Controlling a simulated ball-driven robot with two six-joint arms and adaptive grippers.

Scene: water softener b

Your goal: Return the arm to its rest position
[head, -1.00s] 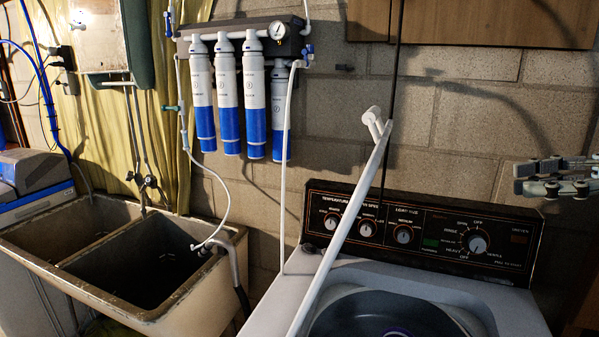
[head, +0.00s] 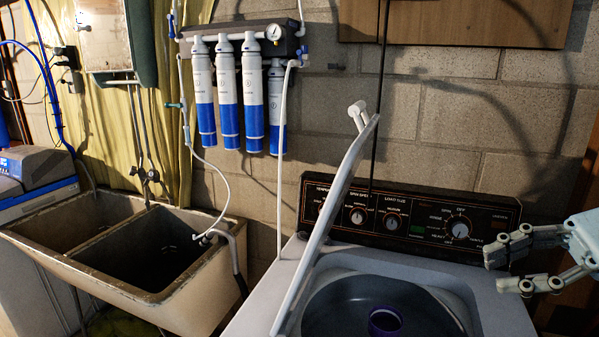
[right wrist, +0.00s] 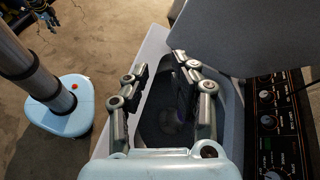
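My right gripper (head: 497,272) shows at the right edge of the head view, in front of the right end of the washer's control panel (head: 410,217). Its two grey fingers point left and are spread, with nothing between them. In the right wrist view the open gripper (right wrist: 160,66) points towards the washer's dark tub, which shows between and beyond the fingers.
The washer lid (head: 330,220) stands raised. A purple ring-shaped thing (head: 385,321) is inside the open tub. My base and column show left in the wrist view.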

